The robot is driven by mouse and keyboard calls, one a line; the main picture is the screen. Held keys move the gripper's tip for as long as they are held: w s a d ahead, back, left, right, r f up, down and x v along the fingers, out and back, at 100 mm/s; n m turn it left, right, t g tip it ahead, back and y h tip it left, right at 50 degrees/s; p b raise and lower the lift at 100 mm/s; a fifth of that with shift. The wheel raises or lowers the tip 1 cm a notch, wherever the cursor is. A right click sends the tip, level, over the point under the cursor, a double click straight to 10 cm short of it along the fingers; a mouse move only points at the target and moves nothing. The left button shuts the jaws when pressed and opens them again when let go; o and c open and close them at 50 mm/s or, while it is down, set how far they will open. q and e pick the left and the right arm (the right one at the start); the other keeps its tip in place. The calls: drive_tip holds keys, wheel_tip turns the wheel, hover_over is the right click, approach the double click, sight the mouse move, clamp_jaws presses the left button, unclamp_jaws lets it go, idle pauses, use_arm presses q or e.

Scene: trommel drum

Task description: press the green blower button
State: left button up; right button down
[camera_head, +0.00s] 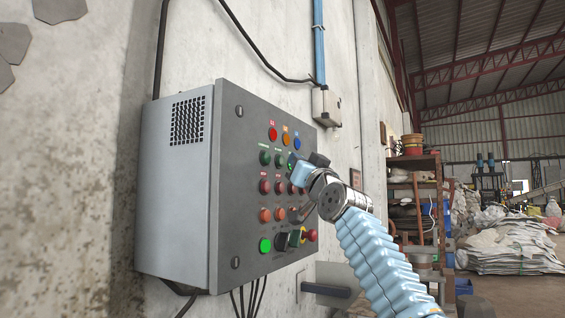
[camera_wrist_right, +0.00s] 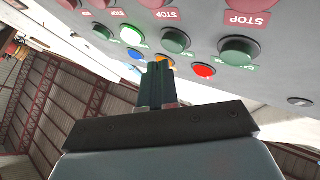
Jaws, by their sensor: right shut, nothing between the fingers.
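The grey control box (camera_head: 228,265) hangs on the wall with rows of buttons. Its upper button row holds green buttons, including one at the left (camera_head: 265,157) and one beside it (camera_head: 279,160). In the right wrist view, these are a green button at the right (camera_wrist_right: 237,50), another (camera_wrist_right: 175,40), a brightly lit one (camera_wrist_right: 132,35) and a dark one (camera_wrist_right: 102,31). I cannot read which is the blower's. My right gripper (camera_wrist_right: 159,66) is shut and empty, its fingertips close to the panel, overlapping the orange lamp; contact cannot be told. My left gripper is out of view.
Red (camera_head: 272,133), orange (camera_head: 285,138) and blue (camera_head: 297,143) lamps sit above the green row. Red STOP buttons (camera_head: 264,186) lie below it. A lit green round (camera_head: 265,246) and a red mushroom knob (camera_head: 310,235) are lower. Shelving (camera_head: 416,190) stands behind at right.

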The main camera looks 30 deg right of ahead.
drive_tip(key=shift+w, duration=0.1)
idle(0.6)
drive_tip(key=shift+w+a+p, duration=0.2)
drive_tip(key=shift+w+p, duration=0.05)
drive_tip(key=shift+p, duration=0.05)
drive_tip(key=shift+w+a, duration=0.2)
drive_tip(key=shift+w, duration=0.25)
idle(0.6)
drive_tip(key=shift+s+d, duration=0.1)
drive_tip(key=shift+s, duration=0.05)
drive_tip(key=shift+s+d, duration=0.3)
drive_tip(key=shift+s, duration=0.35)
drive_tip(key=shift+s+d+b, duration=0.4)
drive_tip(key=shift+s, duration=0.35)
drive_tip(key=shift+s+d+b, duration=0.35)
drive_tip(key=shift+s, duration=0.35)
drive_tip(key=shift+s+d+b, duration=0.4)
drive_tip(key=shift+s, duration=0.35)
